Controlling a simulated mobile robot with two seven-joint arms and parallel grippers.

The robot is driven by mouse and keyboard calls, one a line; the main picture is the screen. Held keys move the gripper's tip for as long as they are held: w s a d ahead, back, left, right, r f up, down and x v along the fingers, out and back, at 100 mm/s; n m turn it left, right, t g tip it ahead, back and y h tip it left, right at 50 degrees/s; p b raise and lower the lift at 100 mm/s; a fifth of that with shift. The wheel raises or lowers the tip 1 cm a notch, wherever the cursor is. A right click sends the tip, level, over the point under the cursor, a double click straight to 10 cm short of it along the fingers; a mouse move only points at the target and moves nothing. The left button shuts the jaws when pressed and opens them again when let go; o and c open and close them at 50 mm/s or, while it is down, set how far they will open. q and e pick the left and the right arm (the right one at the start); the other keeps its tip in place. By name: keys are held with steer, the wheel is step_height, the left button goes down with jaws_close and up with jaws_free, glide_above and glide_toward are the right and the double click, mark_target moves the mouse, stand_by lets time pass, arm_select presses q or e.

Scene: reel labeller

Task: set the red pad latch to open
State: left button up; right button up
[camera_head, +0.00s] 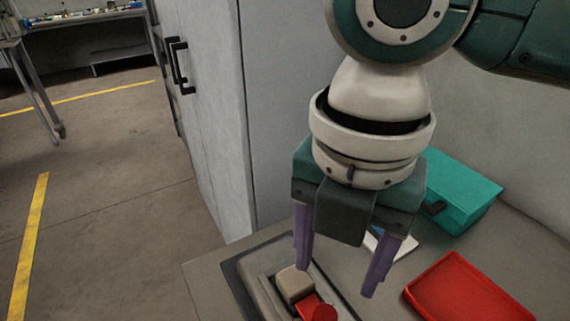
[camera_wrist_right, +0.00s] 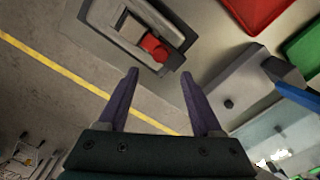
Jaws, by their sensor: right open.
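The red pad latch (camera_head: 322,313) sits with a beige block (camera_head: 294,284) beside it in a dark-framed grey fixture at the bottom of the head view, partly cut off by the edge. In the wrist view the red latch (camera_wrist_right: 155,47) lies just beyond the fingertips, in the long grey housing (camera_wrist_right: 100,14). My right gripper (camera_head: 337,281) points down above the fixture, its purple fingers apart and empty; it also shows in the wrist view (camera_wrist_right: 159,74). No contact with the latch is visible. My left gripper is out of view.
A red tray (camera_head: 468,292) lies on the grey table to the right. A teal case (camera_head: 465,195) stands behind it, with a white and blue item (camera_head: 388,243) near the gripper. A tall grey cabinet (camera_head: 205,100) stands on the left, with open floor beyond.

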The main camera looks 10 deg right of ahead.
mark_target(326, 315)
steer(key=f, duration=0.9)
steer(key=shift+s+b, duration=0.2)
steer(key=shift+b, duration=0.1)
steer(key=shift+w+f, duration=0.1)
steer(key=shift+f, duration=0.45)
jaws_close()
stand_by(0.5)
